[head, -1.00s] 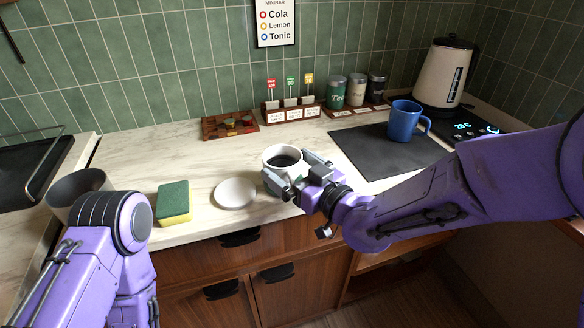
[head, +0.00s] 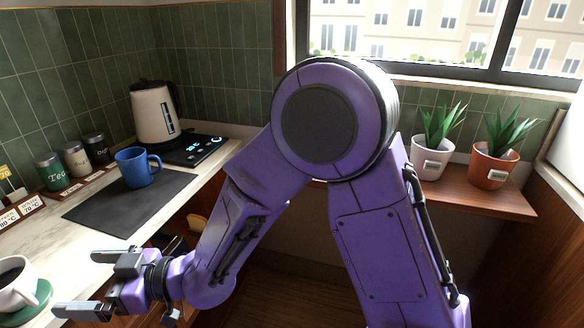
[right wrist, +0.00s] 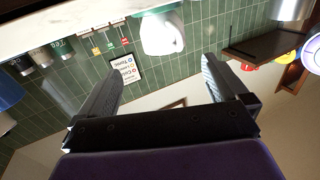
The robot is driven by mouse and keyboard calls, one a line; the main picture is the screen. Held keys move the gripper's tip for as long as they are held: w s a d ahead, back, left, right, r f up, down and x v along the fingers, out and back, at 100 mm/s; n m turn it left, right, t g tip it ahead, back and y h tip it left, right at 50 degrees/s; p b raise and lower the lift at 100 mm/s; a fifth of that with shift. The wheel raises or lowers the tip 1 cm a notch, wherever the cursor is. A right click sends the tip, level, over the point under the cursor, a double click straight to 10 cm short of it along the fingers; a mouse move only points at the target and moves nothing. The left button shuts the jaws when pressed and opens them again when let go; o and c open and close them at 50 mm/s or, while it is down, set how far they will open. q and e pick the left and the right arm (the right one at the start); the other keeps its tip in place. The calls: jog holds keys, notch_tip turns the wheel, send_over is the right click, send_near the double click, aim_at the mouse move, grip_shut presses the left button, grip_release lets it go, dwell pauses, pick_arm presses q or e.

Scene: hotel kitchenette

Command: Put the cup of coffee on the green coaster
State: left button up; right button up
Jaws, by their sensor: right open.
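The white cup of coffee (head: 12,288) is at the far left of the head view, partly cut off by the picture edge. It stands upright with dark coffee inside. The green coaster (head: 42,294) shows under and beside its base, and the cup appears to rest on it. My right gripper (head: 76,283) is open and empty, to the right of the cup and apart from it. In the right wrist view the cup (right wrist: 162,34) appears upside down at the top, beyond the open fingers. My left gripper is out of view.
A blue mug (head: 136,168) stands on a dark mat (head: 112,210) behind my right gripper. A kettle (head: 155,115), a control panel (head: 197,148) and several canisters (head: 77,160) stand at the back. Two potted plants (head: 430,160) (head: 494,165) are on a wooden shelf at right.

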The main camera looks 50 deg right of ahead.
jog(key=s+d+f+m+g+h, duration=0.1)
jog(key=s+d+f+m+h, duration=0.3)
jog(key=f, duration=0.6)
jog(key=s+d+f+m+g+h, duration=0.1)
jog(key=s+d+f+m+h, duration=0.15)
jog(key=d+f, duration=0.55)
jog(key=s+d+f+m+g+h, duration=0.1)
jog(key=s+d+f+m+h, duration=0.3)
jog(key=f, duration=0.7)
jog(key=s+d+f+m+g+h, duration=0.2)
jog(key=s+d+f, duration=0.3)
jog(key=s, duration=0.4)
jog(key=s+d+f+m+g+h, duration=0.3)
jog(key=s+d+f+g, duration=0.1)
jog(key=s, duration=0.5)
jog(key=shift+s+d+f+p, duration=0.35)
jog(key=shift+s+d+f, duration=0.05)
jog(key=shift+d, duration=0.35)
jog(key=shift+h, duration=0.25)
